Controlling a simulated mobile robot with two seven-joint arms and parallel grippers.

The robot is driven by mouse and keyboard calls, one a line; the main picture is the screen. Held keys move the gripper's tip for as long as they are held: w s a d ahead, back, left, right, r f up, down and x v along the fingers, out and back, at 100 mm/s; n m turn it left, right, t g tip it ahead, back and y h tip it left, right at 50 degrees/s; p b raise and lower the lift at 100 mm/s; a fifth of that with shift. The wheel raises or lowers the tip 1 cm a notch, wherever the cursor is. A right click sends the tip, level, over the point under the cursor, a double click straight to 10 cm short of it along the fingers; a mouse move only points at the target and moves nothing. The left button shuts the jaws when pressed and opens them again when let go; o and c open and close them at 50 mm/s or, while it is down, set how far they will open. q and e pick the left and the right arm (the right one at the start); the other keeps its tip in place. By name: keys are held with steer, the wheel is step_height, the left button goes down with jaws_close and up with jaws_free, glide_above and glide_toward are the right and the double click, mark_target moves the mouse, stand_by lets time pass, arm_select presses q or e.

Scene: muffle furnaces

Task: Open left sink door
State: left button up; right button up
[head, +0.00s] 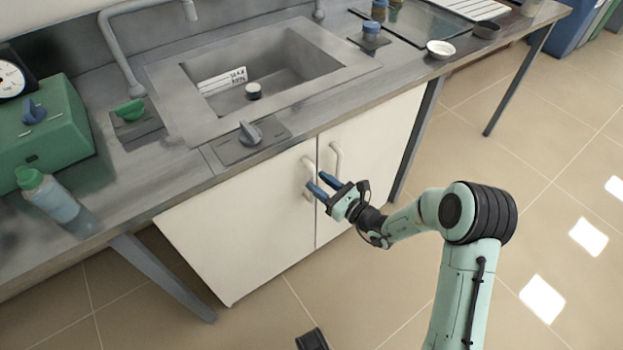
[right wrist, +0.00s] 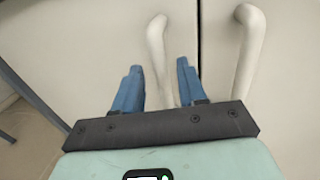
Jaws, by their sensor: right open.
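The sink cabinet has two cream doors, both shut. The left door (head: 243,232) has a pale vertical bar handle (head: 308,168) near the middle seam. The right door (head: 373,150) has a matching handle (head: 337,157). My right gripper (head: 321,185) is open, its blue fingers pointing at the left door's handle. In the right wrist view, the left handle (right wrist: 157,48) shows between the two fingertips (right wrist: 159,68), and the right handle (right wrist: 246,50) is to the right of them. I cannot tell whether the fingers touch the handle. My left gripper is not in view.
The grey counter holds the sink (head: 262,75), a grey knob (head: 250,134), a green box (head: 42,135) and a bottle (head: 58,200) near the front edge. Slanted table legs (head: 165,280) flank the cabinet.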

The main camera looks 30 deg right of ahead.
mark_target(313, 178)
steer(key=shift+x, duration=1.7)
jaws_close()
steer(key=shift+s, duration=0.1)
